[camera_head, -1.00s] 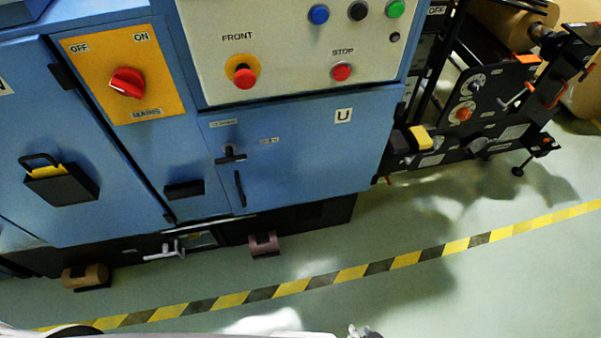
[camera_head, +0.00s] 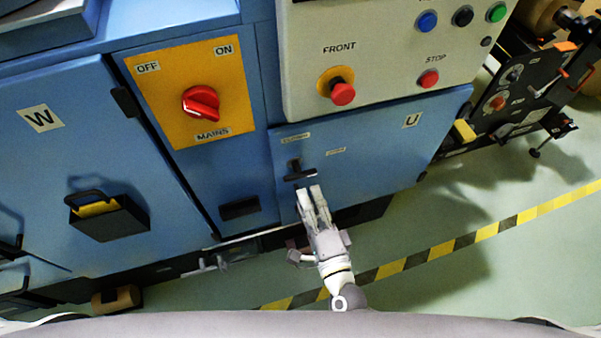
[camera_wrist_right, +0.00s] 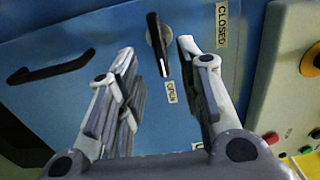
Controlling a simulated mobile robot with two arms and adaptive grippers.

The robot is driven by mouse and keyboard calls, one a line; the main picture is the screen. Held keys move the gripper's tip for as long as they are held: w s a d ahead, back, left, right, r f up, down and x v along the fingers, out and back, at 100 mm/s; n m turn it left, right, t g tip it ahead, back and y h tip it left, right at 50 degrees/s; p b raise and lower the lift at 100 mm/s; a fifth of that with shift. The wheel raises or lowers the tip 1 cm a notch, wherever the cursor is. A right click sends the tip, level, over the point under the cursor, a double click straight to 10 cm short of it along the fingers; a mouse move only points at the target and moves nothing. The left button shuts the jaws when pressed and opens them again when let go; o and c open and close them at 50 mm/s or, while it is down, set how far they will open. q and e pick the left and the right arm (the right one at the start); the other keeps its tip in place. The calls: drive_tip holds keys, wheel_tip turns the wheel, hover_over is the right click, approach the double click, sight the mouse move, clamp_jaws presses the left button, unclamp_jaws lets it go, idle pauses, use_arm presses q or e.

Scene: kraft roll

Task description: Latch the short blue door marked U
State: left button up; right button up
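The short blue door marked U (camera_head: 380,150) is at the centre right of the head view and looks flush with the cabinet. Its black latch lever (camera_head: 299,173) lies roughly level near the door's upper left. In the wrist view the lever (camera_wrist_right: 158,45) points toward the OPEN label (camera_wrist_right: 171,92), while the CLOSED label (camera_wrist_right: 221,25) is off to the right. My right gripper (camera_head: 310,190) is just below the lever in the head view. In the wrist view its fingers (camera_wrist_right: 158,65) are open, one either side of the lever, with no clear contact. My left gripper is out of sight.
A black pull handle (camera_wrist_right: 50,67) on the door shows in the wrist view. The red mains switch (camera_head: 201,102) is left of the door, and a red FRONT button (camera_head: 342,93) is above. Taped floor (camera_head: 430,253) is clear in front.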

sight(300, 178)
drive_tip(key=x, duration=0.6)
drive_tip(key=shift+w+a, duration=0.1)
drive_tip(key=shift+w, duration=0.05)
drive_tip(key=shift+w+a+p, duration=0.2)
drive_tip(key=shift+w+p, duration=0.1)
drive_tip(key=shift+w, duration=0.3)
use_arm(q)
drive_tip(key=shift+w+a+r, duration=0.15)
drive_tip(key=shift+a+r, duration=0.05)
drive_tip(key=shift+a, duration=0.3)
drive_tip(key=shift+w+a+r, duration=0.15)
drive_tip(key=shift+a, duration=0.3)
use_arm(e)
drive_tip(key=shift+w+f, duration=0.1)
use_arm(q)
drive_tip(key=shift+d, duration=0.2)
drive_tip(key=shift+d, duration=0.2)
use_arm(e)
clamp_jaws()
